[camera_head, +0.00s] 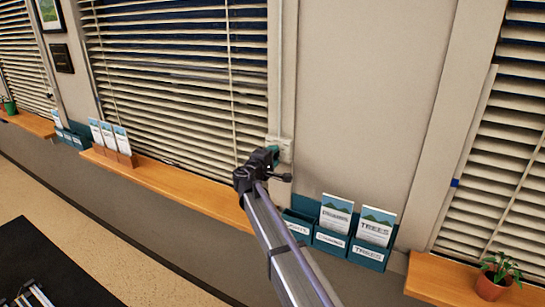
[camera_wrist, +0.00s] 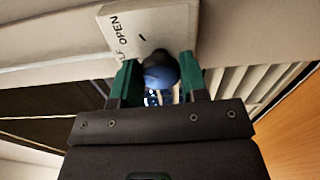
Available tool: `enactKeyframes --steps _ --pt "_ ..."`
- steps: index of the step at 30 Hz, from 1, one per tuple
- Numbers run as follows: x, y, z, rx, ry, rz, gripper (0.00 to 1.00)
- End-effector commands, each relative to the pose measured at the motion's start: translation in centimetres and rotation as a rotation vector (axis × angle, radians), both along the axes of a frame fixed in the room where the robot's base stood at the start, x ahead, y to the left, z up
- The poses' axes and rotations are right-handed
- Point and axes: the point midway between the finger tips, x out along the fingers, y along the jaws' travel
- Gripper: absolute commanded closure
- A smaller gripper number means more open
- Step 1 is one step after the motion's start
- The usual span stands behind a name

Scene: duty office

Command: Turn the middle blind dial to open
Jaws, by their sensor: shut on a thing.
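The middle blind dial (camera_wrist: 161,70) is a dark knob with a blue part below it, in front of a pale plate (camera_wrist: 168,28) in the wrist view. The plate carries the word OPEN and a short dark mark. My gripper (camera_wrist: 159,78) is shut on the dial, one green finger on each side. In the head view my gripper (camera_head: 271,156) is at the pale plate (camera_head: 285,146) beside the lower right corner of the middle blind (camera_head: 175,75). The dial is hidden there. Its exact pointing is hard to tell.
A teal leaflet rack (camera_head: 331,241) is on the wall just right of my arm. A wooden sill (camera_head: 180,188) runs below the middle blind, with a leaflet holder (camera_head: 118,156). A potted plant (camera_head: 490,287) stands on the right sill (camera_head: 440,276).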

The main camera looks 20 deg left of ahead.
Motion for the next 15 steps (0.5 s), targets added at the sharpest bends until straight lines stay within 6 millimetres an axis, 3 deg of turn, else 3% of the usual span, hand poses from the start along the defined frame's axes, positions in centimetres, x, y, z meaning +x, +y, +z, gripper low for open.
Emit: enactKeyframes --steps 15 --pt "-0.04 -0.02 -0.03 0.433 -0.061 0.0 0.84"
